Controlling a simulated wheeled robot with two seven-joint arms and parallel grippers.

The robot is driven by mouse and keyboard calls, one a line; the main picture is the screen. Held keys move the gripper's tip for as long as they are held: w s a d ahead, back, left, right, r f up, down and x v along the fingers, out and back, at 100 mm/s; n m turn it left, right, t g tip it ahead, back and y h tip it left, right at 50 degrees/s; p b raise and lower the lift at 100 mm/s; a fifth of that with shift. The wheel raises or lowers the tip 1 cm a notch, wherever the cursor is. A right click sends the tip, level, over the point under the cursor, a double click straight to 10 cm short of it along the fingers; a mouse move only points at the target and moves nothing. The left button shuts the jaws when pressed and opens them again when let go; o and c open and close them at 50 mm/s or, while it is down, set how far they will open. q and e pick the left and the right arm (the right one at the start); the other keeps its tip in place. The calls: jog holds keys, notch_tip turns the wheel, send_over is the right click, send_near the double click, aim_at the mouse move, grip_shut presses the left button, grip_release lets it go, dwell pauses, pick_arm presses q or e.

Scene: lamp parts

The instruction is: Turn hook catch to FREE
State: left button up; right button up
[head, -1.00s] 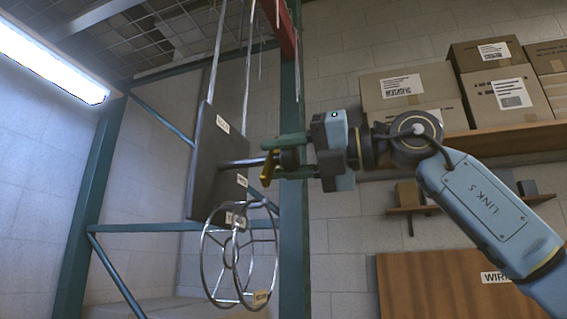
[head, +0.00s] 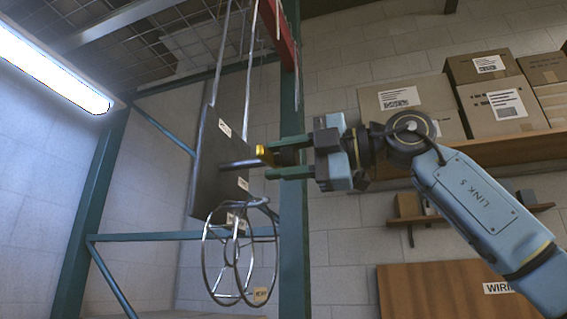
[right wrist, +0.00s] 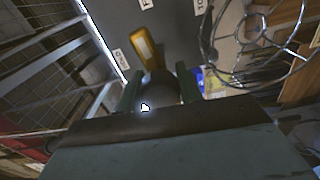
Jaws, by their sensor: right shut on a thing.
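The dark plate (head: 208,165) hangs from thin rods at the left centre, with small white labels on it. A grey shaft (head: 236,165) sticks out of its face, with a yellow lever (head: 265,154) at the outer end. My right gripper (head: 282,157) is shut on the dark knob of the catch, one green finger above and one below. In the right wrist view the knob (right wrist: 160,90) sits between the fingers, and the yellow lever (right wrist: 145,48) points up and slightly left on the plate. The label words are too small to read surely. My left gripper is not in view.
A wire cage (head: 205,262) hangs just below the plate. A green post (head: 293,235) stands behind the gripper. Cardboard boxes (head: 500,104) fill a shelf at the right, and a lit tube lamp (head: 55,75) is at upper left.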

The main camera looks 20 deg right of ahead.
jog(key=shift+m, duration=0.6)
jog(key=o, duration=1)
jog(key=b+v, duration=0.2)
jog(key=v, duration=1.1)
jog(key=shift+s+d, duration=0.2)
